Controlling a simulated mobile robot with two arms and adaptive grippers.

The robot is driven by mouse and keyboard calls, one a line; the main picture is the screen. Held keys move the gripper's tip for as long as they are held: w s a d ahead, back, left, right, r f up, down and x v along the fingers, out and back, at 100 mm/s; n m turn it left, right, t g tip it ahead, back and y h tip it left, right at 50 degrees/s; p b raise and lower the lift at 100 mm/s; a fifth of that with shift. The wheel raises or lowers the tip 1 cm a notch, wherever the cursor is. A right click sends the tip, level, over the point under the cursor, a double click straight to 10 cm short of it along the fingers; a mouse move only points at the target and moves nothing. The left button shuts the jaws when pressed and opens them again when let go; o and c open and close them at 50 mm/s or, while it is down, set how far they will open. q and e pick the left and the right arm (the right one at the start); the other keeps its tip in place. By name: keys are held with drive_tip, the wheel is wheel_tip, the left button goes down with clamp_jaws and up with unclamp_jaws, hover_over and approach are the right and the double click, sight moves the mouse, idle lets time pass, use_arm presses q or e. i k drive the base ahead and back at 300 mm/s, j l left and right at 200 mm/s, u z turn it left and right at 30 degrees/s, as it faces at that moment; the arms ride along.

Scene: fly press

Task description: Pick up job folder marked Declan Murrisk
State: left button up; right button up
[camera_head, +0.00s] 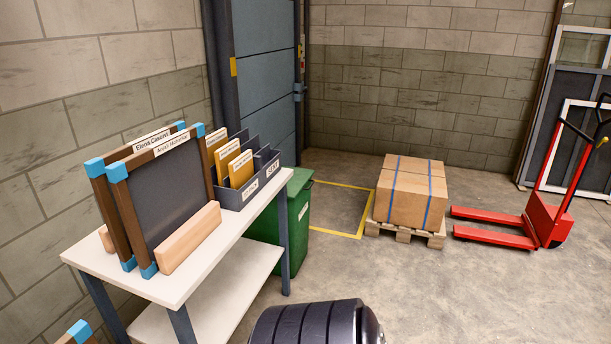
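Yellow job folders stand upright in a dark grey divided tray on a white table. Three show: a front folder (241,169), a middle folder (227,158) and a back folder (215,143). Each has a white name strip along its top, too small to read, so I cannot tell which is marked Declan Murrisk. The tray (262,184) has a left section with the folders and a right section labelled SENT, in which I see no folder. Neither of my grippers is in view.
Two dark framed panels with blue corners (165,185) stand in a wooden holder (190,238) on the white table (165,289), left of the tray. A green bin (298,215) stands behind the table. Boxes on a pallet (411,192) and a red pallet truck (545,222) stand right.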

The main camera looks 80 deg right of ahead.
sight(241, 170)
drive_tip(key=z, duration=2.15)
drive_tip(key=i+z, duration=0.15)
drive_tip(key=k, duration=0.05)
